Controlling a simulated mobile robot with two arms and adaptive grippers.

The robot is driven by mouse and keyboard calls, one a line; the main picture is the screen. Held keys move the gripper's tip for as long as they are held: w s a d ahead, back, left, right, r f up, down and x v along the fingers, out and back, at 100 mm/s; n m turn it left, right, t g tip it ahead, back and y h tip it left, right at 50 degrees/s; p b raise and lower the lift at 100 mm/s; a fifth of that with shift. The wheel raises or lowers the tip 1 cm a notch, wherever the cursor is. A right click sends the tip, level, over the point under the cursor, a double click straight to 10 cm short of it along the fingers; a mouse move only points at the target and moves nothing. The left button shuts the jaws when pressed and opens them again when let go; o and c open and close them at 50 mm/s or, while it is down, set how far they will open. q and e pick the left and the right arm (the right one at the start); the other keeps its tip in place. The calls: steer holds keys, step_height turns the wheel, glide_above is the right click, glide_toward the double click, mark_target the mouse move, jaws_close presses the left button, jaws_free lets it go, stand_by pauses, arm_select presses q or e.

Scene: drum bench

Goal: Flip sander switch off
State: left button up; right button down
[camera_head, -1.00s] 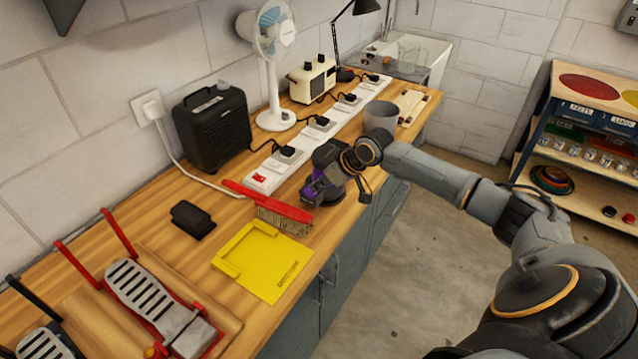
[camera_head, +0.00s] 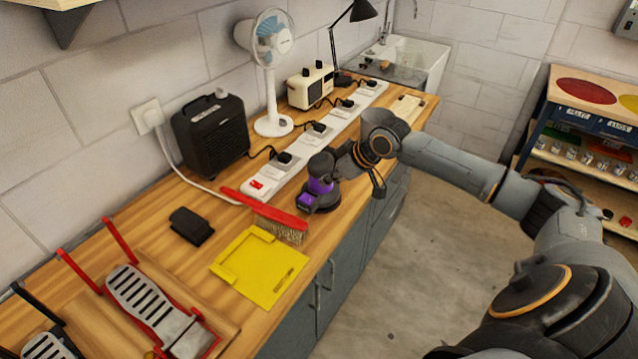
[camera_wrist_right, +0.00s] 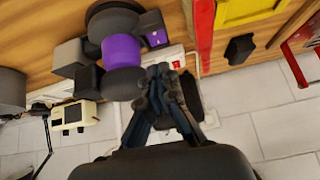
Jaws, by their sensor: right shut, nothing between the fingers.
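The sander (camera_head: 319,194), purple and black with a round dark base, stands on the wooden bench near its front edge. It also shows in the right wrist view (camera_wrist_right: 122,51). I cannot make out its switch or the switch's position. My right gripper (camera_head: 344,164) is beside and above the sander, partly overlapping its top in the head view. In the right wrist view the gripper's fingers (camera_wrist_right: 165,74) are together, empty, and beside the purple body. I cannot tell whether they touch it. My left gripper is not in view.
A white power strip (camera_head: 293,167) with a red switch (camera_head: 257,184) runs behind the sander. A red-handled brush (camera_head: 282,226) and yellow dustpan (camera_head: 262,268) lie in front. A black heater (camera_head: 212,135), fan (camera_head: 273,124) and grey cup (camera_head: 378,117) stand nearby.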

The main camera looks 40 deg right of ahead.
steer(key=shift+s+f+b+v, duration=0.15)
steer(key=shift+b+v, duration=0.1)
steer(key=shift+v, duration=0.65)
steer(key=shift+s+f+b+v, duration=0.1)
steer(key=shift+s+b+v, duration=0.1)
steer(key=shift+v, duration=0.7)
steer(key=shift+s+f+b+v, duration=0.1)
steer(key=shift+b+v, duration=0.15)
steer(key=shift+v, duration=0.65)
